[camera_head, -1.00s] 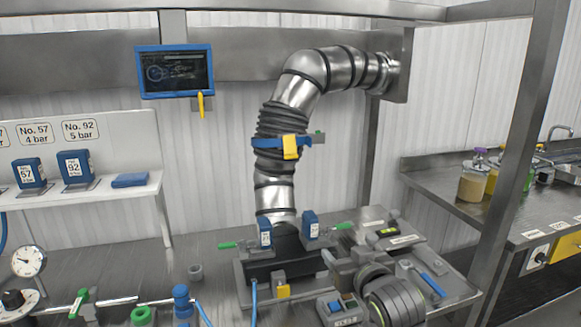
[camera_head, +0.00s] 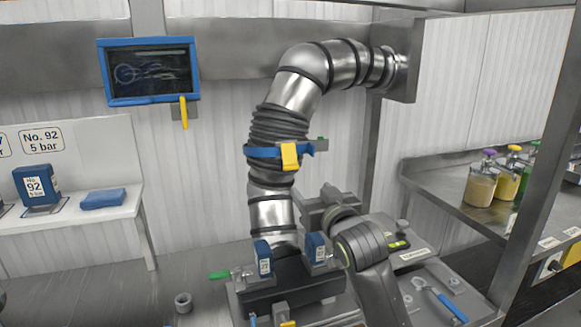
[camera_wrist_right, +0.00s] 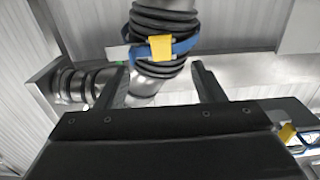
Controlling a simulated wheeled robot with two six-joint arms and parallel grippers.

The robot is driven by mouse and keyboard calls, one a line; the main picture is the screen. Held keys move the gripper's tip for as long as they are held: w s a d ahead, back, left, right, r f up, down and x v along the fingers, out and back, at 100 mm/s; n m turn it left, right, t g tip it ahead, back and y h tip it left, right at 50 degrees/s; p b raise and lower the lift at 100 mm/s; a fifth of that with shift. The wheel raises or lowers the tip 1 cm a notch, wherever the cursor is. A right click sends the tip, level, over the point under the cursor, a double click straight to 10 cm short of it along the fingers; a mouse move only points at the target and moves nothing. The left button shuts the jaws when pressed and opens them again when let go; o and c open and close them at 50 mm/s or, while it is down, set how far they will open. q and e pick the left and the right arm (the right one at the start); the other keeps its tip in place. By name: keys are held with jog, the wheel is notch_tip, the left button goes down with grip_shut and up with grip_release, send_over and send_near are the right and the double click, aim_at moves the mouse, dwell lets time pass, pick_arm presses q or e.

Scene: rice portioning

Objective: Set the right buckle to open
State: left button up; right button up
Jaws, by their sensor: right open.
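My right gripper (camera_head: 314,207) is raised in front of the lower pipe, just above the block at its foot. In the right wrist view its two fingers (camera_wrist_right: 160,70) are apart with nothing between them, and the bellows hose (camera_wrist_right: 165,18) lies beyond. A blue strap (camera_head: 262,152) with a yellow tab (camera_head: 290,156) rings the hose. At the pipe's foot, a green-handled buckle (camera_head: 219,275) sticks out to the left beside a blue cartridge (camera_head: 262,257). A second blue cartridge (camera_head: 316,248) stands right; the buckle on that side is hidden behind my right arm. My left gripper is out of view.
A blue-framed screen (camera_head: 150,72) hangs upper left. A white shelf (camera_head: 75,221) holds blue boxes at left. A steel counter (camera_head: 430,190) with jars (camera_head: 480,188) is at right behind a post. A blue-handled tool (camera_head: 452,305) lies on the bench.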

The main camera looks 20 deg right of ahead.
aim_at(292, 169)
jog(key=w+p, duration=0.1)
jog(key=w, duration=0.8)
jog(key=shift+w+a+p, duration=0.1)
jog(key=shift+a+p, duration=0.1)
jog(key=shift+p, duration=0.15)
jog(key=w, duration=0.4)
jog(key=shift+p, duration=0.35)
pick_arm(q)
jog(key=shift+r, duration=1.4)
pick_arm(e)
jog(key=shift+w+a+f, duration=0.1)
jog(key=shift+w, duration=0.85)
grip_shut()
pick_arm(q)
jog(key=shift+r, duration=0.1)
